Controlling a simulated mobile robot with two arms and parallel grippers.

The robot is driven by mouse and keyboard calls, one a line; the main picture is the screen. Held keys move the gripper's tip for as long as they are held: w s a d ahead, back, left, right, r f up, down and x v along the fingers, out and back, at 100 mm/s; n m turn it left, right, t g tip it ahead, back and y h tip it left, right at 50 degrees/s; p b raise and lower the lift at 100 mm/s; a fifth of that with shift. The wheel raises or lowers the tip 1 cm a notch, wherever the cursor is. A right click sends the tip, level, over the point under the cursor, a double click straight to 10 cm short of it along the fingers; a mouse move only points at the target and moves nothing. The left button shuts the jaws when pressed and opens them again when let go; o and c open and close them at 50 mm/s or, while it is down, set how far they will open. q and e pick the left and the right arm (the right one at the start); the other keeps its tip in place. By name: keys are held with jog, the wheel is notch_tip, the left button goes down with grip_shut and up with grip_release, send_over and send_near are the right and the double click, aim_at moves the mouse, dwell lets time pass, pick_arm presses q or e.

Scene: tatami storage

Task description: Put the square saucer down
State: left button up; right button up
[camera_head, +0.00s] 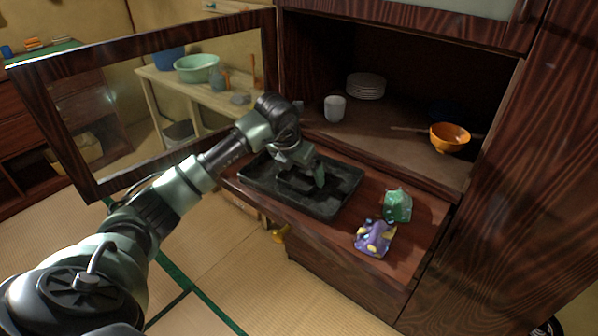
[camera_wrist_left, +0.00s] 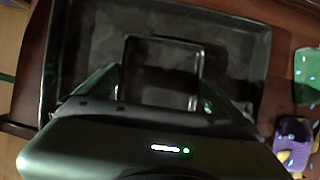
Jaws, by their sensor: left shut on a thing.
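The square saucer (camera_wrist_left: 160,62) is small and dark with a raised rim. In the left wrist view it lies between the two fingers of my left gripper (camera_wrist_left: 160,90), which is shut on it. In the head view my left gripper (camera_head: 303,176) reaches down over a large black rectangular tray (camera_head: 335,207), and the dark saucer is hard to make out under it. The saucer is within the tray's outline; I cannot tell whether it touches the tray's floor. The tray rim also shows in the left wrist view (camera_wrist_left: 50,62). My right gripper is not in view.
The tray rests on a wooden cabinet ledge, with a green patterned bundle (camera_head: 397,206) and a purple one (camera_head: 374,238) to its right. Inside the cabinet are a white cup (camera_head: 335,108), stacked plates (camera_head: 366,86) and an orange bowl (camera_head: 449,138). A framed glass door (camera_head: 50,130) stands open at left.

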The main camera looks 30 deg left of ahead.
pick_arm(q)
jog(key=o, duration=1)
jog(key=shift+f, duration=0.15)
jog(key=shift+a, duration=0.1)
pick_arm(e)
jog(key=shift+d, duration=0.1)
pick_arm(q)
jog(key=shift+r, duration=0.25)
jog(key=p+v, duration=0.7)
jog(key=v, duration=0.5)
jog(key=shift+p, duration=0.3)
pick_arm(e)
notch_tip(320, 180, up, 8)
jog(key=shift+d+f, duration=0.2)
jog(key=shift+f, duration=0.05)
pick_arm(q)
jog(key=shift+f, duration=0.1)
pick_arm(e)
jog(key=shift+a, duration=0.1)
